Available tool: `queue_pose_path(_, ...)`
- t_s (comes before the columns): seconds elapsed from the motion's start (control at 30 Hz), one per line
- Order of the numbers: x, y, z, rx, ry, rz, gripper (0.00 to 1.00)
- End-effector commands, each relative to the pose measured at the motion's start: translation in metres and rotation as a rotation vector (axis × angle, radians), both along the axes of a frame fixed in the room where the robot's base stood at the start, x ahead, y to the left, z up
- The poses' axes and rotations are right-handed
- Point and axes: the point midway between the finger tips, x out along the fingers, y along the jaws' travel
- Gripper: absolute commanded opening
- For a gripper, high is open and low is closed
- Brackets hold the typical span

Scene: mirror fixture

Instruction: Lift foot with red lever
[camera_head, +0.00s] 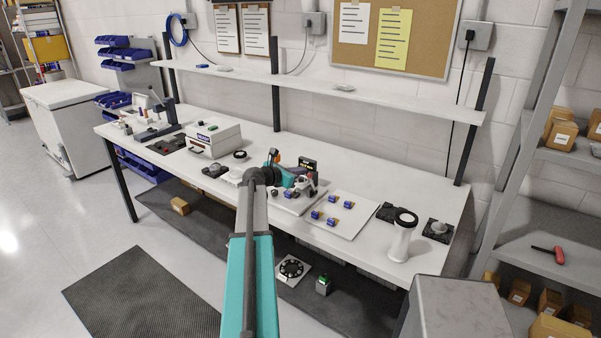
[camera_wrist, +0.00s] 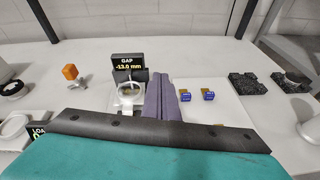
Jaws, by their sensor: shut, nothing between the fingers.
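My gripper (camera_wrist: 162,85) is shut and empty; its two grey-purple fingers stand together in the middle of the wrist view. Just left of them is a pale fixture (camera_wrist: 128,97) with a round opening or mirror. A black display (camera_wrist: 128,64) stands behind it and reads GAP -13.0 mm. The display also shows in the head view (camera_head: 308,164), on the bench beyond my teal wrist. A small reddish part (camera_head: 312,190) shows there beside my gripper; I cannot tell for sure that it is the lever. The foot is not clearly visible; my gripper hides part of the fixture.
An orange block (camera_wrist: 70,72) on a grey base stands left of the fixture. A white board (camera_head: 345,226) with several blue-and-gold pieces lies to the right. Beyond it are dark blocks (camera_head: 437,230) and a white cylinder (camera_head: 402,238). A shelf (camera_head: 330,88) runs above the bench.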

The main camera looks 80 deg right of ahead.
Motion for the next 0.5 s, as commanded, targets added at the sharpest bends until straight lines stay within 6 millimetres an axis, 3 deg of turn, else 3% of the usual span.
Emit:
queue_pose_path(0.2,0.008,0.019,0.026,0.002,-0.003,0.001,0.00)
queue_pose_path(0.5,0.020,0.037,0.048,0.004,-0.004,0.006,0.00)
